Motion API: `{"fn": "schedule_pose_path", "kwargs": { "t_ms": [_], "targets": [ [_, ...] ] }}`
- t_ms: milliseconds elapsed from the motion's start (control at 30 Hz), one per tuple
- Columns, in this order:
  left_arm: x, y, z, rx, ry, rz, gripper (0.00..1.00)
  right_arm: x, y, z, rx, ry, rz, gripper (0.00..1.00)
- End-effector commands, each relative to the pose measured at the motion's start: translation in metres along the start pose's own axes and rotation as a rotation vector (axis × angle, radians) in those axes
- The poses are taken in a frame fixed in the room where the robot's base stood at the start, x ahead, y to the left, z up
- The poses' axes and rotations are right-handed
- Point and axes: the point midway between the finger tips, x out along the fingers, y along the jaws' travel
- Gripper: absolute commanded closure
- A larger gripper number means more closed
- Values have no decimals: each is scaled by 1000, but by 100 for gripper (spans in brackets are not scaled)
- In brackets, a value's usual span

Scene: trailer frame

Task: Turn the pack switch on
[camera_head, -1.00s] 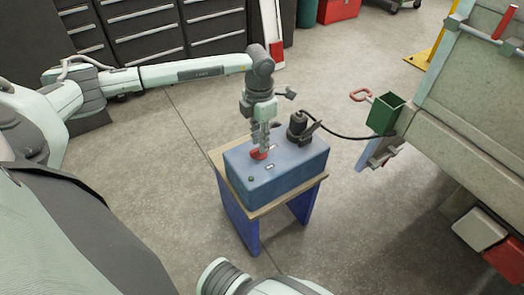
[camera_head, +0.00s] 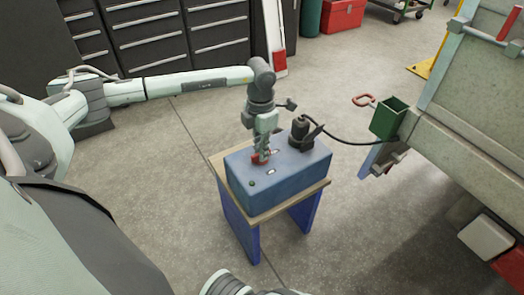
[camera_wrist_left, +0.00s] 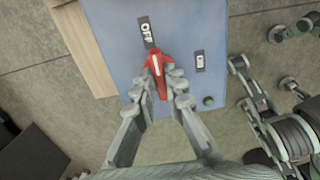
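The pack switch (camera_head: 260,157) is a red knob on top of the blue box (camera_head: 300,165). In the left wrist view the red switch (camera_wrist_left: 157,68) has a white line that points towards the OFF label (camera_wrist_left: 147,31). The ON label (camera_wrist_left: 200,61) is to its right. My left gripper (camera_head: 262,152) reaches down onto the switch. In the left wrist view its two fingers (camera_wrist_left: 160,82) lie on either side of the red knob, close against it, and look shut on it.
The box stands on a small wooden-topped stand (camera_head: 222,166) with blue legs. A black plug (camera_head: 301,130) with a cable rises from the box's far right corner, near my gripper. A green holder (camera_head: 388,118) and the trailer (camera_head: 465,105) are at the right. Open floor surrounds the stand.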

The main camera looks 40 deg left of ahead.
Motion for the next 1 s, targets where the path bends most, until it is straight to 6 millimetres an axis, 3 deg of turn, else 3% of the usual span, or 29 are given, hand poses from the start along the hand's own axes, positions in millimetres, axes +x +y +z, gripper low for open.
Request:
{"fn": "schedule_pose_path", "kwargs": {
  "t_ms": [467,800,1000],
  "targets": [
    [1,0,0,27,0,1,100,4,0,1,0,-1,0,20],
    [1,0,0,399,-1,1,100,17,-4,5,0,0,0,20],
    [0,0,0,458,-1,0,100,18,-4,5,0,0,0,20]
  ]
}}
